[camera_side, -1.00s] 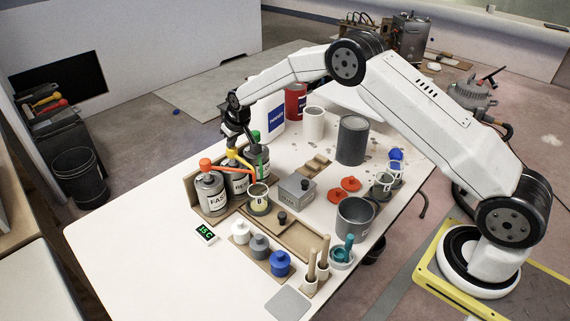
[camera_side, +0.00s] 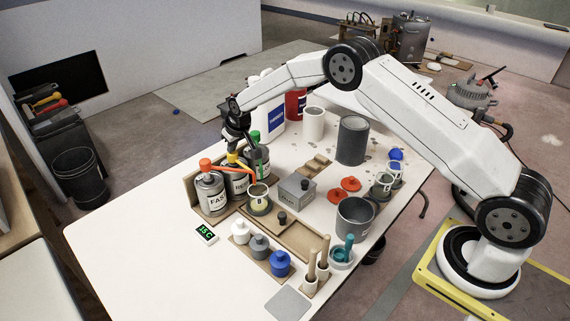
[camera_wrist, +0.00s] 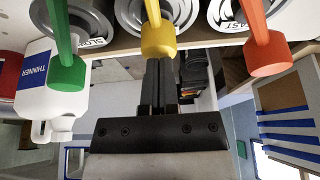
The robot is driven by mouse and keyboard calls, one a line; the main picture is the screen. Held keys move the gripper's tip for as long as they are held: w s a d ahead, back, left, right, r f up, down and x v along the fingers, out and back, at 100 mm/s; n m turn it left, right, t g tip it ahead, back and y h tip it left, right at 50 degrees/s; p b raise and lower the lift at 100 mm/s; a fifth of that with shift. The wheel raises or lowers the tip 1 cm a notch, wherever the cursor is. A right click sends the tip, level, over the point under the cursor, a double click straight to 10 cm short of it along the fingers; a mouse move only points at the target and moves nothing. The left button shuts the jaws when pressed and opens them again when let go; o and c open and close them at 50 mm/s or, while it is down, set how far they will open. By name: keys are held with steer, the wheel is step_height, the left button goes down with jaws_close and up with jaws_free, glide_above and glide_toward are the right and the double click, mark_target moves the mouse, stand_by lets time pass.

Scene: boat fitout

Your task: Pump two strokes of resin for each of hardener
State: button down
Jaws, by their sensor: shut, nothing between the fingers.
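Three pump cans stand in a wooden rack at the table's left. The can marked FAST (camera_side: 213,199) has an orange pump head (camera_side: 205,165). The middle can (camera_side: 238,183), its label partly hidden, has a yellow pump head (camera_wrist: 158,38). The can marked SLOW in the wrist view (camera_wrist: 92,28) has a green pump head (camera_wrist: 66,74). My gripper (camera_side: 233,155) is shut and empty, pointing down, with its fingertips at the top of the yellow head. The wrist view also shows the closed fingers (camera_wrist: 159,64) against it. A cup (camera_side: 259,205) with pale yellow contents stands under the spouts.
A grey box (camera_side: 296,189) stands right of the cup. A small display (camera_side: 205,233) reads 15 C. White, grey and blue lidded pots (camera_side: 280,264) line the front. A thinner jug (camera_wrist: 42,90) stands behind the cans. The table's left part is clear.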

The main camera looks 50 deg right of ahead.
steer(key=shift+s, duration=0.1)
steer(key=shift+r, duration=2.15)
steer(key=shift+f, duration=2.05)
steer(key=shift+r, duration=2.05)
